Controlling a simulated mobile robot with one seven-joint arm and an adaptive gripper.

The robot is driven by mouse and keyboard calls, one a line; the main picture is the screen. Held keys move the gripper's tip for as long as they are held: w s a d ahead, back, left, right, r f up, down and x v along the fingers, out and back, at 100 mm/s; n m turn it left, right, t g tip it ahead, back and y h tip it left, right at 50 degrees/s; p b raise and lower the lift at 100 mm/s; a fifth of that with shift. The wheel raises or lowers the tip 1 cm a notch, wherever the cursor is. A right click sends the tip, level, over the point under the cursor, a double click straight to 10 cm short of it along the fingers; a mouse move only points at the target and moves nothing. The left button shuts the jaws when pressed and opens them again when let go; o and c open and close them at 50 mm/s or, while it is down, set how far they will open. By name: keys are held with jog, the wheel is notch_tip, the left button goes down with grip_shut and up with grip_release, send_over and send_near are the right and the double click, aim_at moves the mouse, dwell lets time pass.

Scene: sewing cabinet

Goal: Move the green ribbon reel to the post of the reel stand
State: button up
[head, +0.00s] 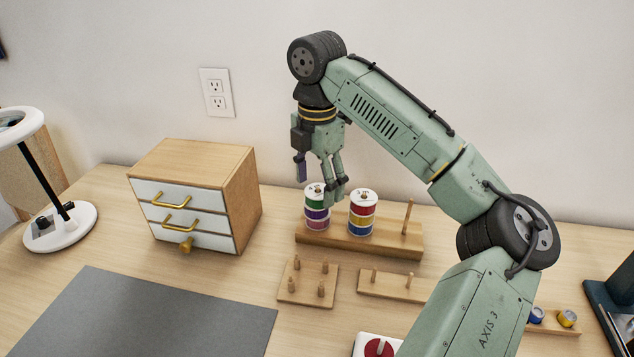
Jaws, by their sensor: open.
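The green ribbon reel (315,203) is at the top of a stack on the left post of the wooden reel stand (385,246), above a purple reel (315,214) and a pink reel (317,225). The middle post carries a red reel (362,209), a yellow one and a blue one. The right post (408,217) is bare. My gripper (320,188) is open and points down at the green reel's top. One finger overlaps the stack's right side in the picture; I cannot tell whether it touches.
Small pegged wooden boards (291,292) lie in front of the stand. A drawer cabinet (230,195) stands to the left, with a grey mat (150,318) in front and a lamp (66,228) beyond. My arm covers the table at right.

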notch_tip(320, 180, up, 12)
dwell(0.4)
jog(key=shift+s+f, duration=0.1)
jog(key=shift+f, duration=0.05)
